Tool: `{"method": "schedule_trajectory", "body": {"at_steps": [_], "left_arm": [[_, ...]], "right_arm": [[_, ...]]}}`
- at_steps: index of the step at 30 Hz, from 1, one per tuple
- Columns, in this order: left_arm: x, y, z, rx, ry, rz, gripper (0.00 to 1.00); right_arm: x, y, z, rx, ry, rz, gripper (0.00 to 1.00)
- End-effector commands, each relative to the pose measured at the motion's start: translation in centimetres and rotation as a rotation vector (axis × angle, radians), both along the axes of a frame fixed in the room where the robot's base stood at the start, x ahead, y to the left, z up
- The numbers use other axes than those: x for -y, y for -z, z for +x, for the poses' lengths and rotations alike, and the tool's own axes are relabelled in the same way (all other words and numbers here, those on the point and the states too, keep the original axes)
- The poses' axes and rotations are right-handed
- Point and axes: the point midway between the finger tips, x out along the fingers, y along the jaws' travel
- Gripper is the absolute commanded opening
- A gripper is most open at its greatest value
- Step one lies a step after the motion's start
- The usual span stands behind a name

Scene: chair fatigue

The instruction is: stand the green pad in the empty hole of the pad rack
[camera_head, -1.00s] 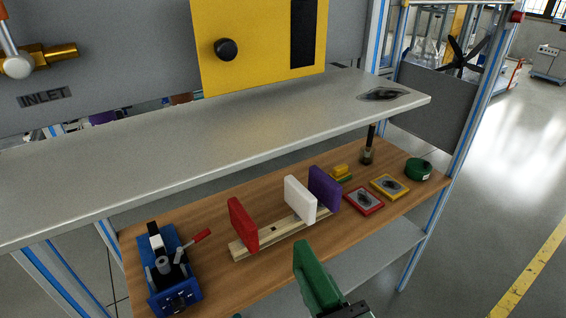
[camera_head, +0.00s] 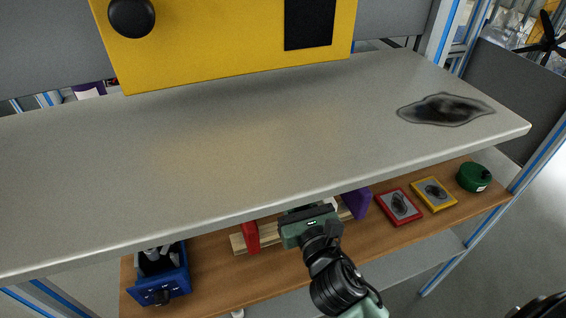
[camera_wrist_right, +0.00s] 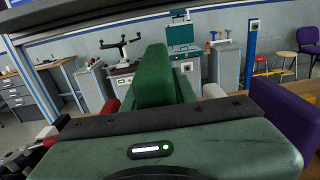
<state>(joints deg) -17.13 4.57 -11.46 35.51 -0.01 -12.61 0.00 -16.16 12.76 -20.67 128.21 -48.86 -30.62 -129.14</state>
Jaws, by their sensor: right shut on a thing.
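The pad rack (camera_head: 238,244) is a pale wooden strip on the brown lower shelf, partly hidden by the upper shelf's edge. A red pad (camera_head: 251,237) stands in it at the left and a purple pad (camera_head: 358,202) at the right. A sliver of white pad shows beside the purple one. My right gripper (camera_head: 303,212) is between the red and white pads, over the rack. In the right wrist view it is shut on the upright green pad (camera_wrist_right: 153,76), with the purple pad (camera_wrist_right: 287,122) at right. The green pad's lower end and the hole are hidden.
The grey upper shelf (camera_head: 240,150) overhangs the rack closely. Red (camera_head: 398,206) and yellow (camera_head: 434,194) framed plates and a green round container (camera_head: 474,177) lie at the right.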

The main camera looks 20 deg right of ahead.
Motion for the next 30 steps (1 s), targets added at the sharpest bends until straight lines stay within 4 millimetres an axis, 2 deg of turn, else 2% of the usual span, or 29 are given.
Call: {"method": "schedule_trajectory", "body": {"at_steps": [1, 5, 14, 20, 22, 30], "left_arm": [[-0.2, -0.5, -0.2, -0.002, 0.001, 0.003, 0.23], [-0.4, -0.3, -0.4, -0.005, 0.002, 0.005, 0.23], [-0.1, -0.2, -0.2, -0.002, 0.001, 0.001, 0.23], [0.0, -1.1, -0.2, -0.002, 0.001, 0.001, 0.23], [0.0, -0.1, -0.1, -0.001, 0.001, 0.000, 0.23], [0.2, 2.0, -0.1, -0.001, 0.000, -0.002, 0.23]], "right_arm": [[-0.6, -0.9, 1.0, 0.008, -0.008, 0.003, 0.00], [-1.2, -1.1, 2.0, 0.010, -0.022, 0.001, 0.00], [-1.2, -1.0, 2.0, 0.009, -0.023, 0.001, 0.00], [-1.2, -1.3, 1.9, 0.007, -0.023, 0.000, 0.00], [-1.2, -0.1, 1.9, 0.007, -0.022, 0.001, 0.00], [-1.2, 2.6, 1.9, 0.006, -0.021, 0.001, 0.00]]}}
